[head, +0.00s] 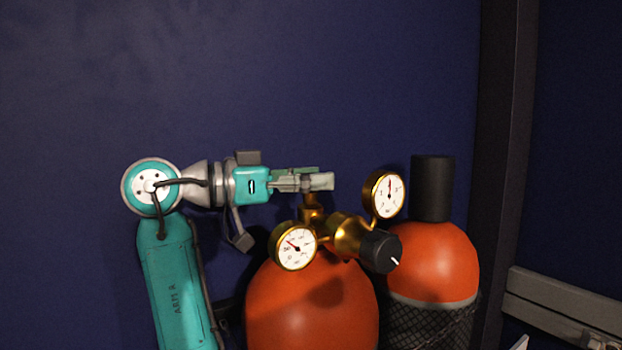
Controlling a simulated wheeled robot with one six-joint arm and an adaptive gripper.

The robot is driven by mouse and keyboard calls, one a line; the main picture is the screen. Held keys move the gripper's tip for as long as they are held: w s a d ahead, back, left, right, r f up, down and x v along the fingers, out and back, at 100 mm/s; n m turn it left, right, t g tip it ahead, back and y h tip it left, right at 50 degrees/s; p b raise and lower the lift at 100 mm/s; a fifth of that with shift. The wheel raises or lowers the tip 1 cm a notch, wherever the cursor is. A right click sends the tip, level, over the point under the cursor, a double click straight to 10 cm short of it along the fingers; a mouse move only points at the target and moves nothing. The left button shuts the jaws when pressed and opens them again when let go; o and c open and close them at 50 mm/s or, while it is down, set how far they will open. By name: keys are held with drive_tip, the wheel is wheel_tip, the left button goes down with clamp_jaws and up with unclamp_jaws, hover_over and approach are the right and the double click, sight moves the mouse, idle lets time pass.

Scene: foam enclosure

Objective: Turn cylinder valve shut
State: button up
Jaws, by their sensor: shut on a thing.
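The orange gas cylinder (305,310) stands upright at the bottom middle of the head view. A brass valve stem (311,205) rises from its top, with a small grey valve handle (307,183) at the upper end. My gripper (318,181) reaches in from the left, level, with its pale green fingers shut around that handle. The fingers hide most of the handle. A brass regulator (350,238) with a black knob (380,251) sits just below and right of the fingers. It carries a left gauge (293,246) and a right gauge (385,194).
A second orange cylinder (436,260) with a black cap (433,188) and dark mesh stands close on the right. A dark post (508,130) and a grey rail (565,305) lie farther right. The blue wall (250,70) is behind, with free room above the gripper.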

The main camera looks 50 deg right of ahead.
drive_tip(key=shift+m+g+y, duration=0.6)
drive_tip(key=shift+m+g, duration=0.2)
drive_tip(key=shift+g, duration=0.3)
drive_tip(key=o, duration=1.2)
drive_tip(key=v, duration=0.7)
drive_tip(key=shift+w, duration=0.25)
drive_tip(key=shift+a, duration=0.1)
